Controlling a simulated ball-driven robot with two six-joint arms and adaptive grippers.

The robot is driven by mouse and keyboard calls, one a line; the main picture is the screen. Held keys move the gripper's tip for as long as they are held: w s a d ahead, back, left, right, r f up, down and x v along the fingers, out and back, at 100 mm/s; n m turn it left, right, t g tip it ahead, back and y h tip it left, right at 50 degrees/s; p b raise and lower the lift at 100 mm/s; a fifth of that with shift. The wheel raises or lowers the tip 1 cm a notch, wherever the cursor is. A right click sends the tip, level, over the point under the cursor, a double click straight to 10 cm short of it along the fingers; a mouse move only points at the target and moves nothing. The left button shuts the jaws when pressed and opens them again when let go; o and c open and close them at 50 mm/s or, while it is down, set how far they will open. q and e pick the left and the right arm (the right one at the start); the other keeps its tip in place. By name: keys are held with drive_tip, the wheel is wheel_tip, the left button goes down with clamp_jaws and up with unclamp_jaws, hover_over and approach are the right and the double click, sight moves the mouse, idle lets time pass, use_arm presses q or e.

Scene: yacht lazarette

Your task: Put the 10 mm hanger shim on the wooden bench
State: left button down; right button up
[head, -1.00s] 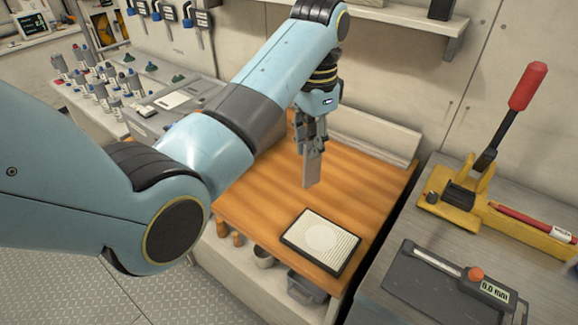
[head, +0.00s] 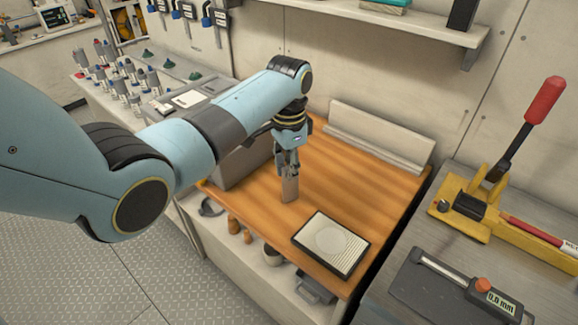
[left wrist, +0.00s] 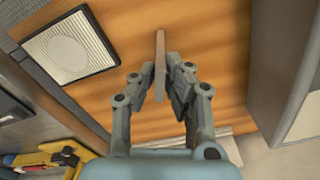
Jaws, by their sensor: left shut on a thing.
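The hanger shim (head: 290,188) is a thin grey plate. My left gripper (head: 287,165) is shut on it and holds it upright, pointing down, over the wooden bench (head: 345,185). In the left wrist view the shim (left wrist: 159,60) stands edge-on between the fingertips (left wrist: 158,80), with the orange bench top (left wrist: 215,50) behind it. The shim's lower end appears close to or at the bench top; I cannot tell whether it touches. No thickness marking on the shim can be read. My right gripper is not in view.
A black-framed pad with a pale disc (head: 331,243) lies on the bench's front right part. A grey bench to the right carries a digital caliper (head: 455,290) and a yellow red-handled lever tool (head: 480,205). The bench middle is clear.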

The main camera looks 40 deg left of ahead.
use_arm(q)
drive_tip(key=shift+f, duration=0.1)
drive_tip(key=c, duration=1.4)
unclamp_jaws()
drive_tip(key=shift+r, duration=0.3)
wheel_tip(320, 180, up, 12)
drive_tip(key=shift+f, duration=0.15)
drive_tip(key=shift+f, duration=0.1)
